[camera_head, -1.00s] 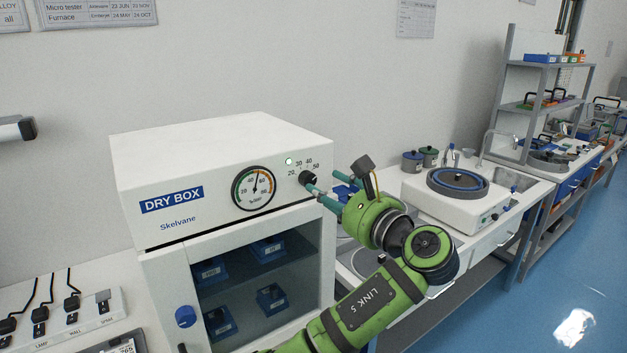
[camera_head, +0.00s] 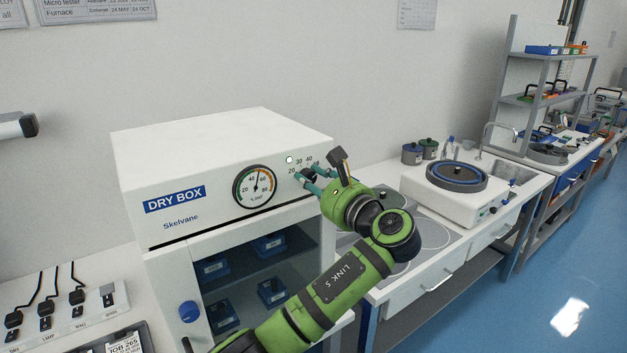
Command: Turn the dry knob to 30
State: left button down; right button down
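The white dry box (camera_head: 215,150) stands at the left of the middle, with a round dial gauge (camera_head: 255,186) on its front. The dark dry knob (camera_head: 307,175) is at the right end of this panel, under the printed 20, 30 and 40. The fingers partly cover it, and I cannot read its pointer. A small indicator lamp (camera_head: 289,160) left of the numbers looks white. My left gripper (camera_head: 309,178) has its teal fingers on either side of the knob, seemingly closed on it. My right gripper is not in view.
A glass door (camera_head: 245,270) with blue bins behind it is below the panel. Power switches (camera_head: 75,312) are at the lower left. A bench with a round-topped device (camera_head: 457,180) and a cooktop (camera_head: 425,235) stands to the right. Blue floor is free at the right.

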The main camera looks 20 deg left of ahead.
pick_arm(q)
jog(key=shift+r, duration=0.1)
jog(key=n+b, duration=0.4)
jog(key=n, duration=0.1)
jog(key=n+b, duration=0.3)
jog(key=shift+f, duration=0.25)
jog(key=n+b, duration=0.3)
jog(key=n, duration=0.1)
jog(key=shift+n, duration=0.4)
jog(key=shift+n+b, duration=1.15)
jog(key=shift+n, duration=0.35)
jog(key=shift+f, duration=0.1)
